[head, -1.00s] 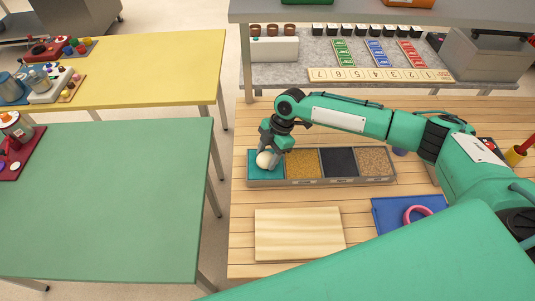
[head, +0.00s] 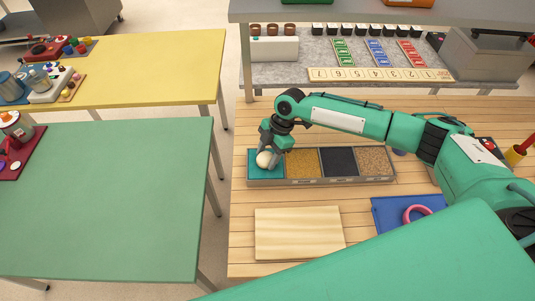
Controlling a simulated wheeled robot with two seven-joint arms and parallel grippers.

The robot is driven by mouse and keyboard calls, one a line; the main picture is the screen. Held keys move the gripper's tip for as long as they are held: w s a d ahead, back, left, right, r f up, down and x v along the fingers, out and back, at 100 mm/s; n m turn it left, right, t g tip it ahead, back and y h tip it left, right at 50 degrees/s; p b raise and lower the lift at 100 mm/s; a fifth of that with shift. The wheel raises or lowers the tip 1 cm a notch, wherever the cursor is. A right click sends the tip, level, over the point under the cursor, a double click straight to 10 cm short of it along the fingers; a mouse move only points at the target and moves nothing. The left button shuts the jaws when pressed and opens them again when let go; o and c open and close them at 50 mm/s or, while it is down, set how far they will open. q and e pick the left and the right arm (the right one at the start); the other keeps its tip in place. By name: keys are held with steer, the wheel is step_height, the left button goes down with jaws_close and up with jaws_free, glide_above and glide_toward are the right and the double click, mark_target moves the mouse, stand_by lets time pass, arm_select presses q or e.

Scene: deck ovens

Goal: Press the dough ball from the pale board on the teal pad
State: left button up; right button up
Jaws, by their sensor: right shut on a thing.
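The cream dough ball (head: 264,159) is held between the fingers of my right gripper (head: 267,154). My right gripper is shut on it, over the teal pad (head: 260,174) in the leftmost compartment of the long grey tray. The ball appears to be on or just above the pad; I cannot tell whether it touches. The pale board (head: 299,233) lies bare on the wooden table in front of the tray. My left gripper is not in view.
The tray (head: 326,182) also has compartments with yellow, dark and tan speckled fillings. A blue mat (head: 386,216) with a pink ring (head: 417,213) lies at the right. A green table (head: 105,200) stands to the left across a gap. A shelf stands behind.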

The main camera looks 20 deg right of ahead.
stand_by(0.3)
steer(key=shift+r+p, duration=3.15)
steer(key=shift+r, duration=0.85)
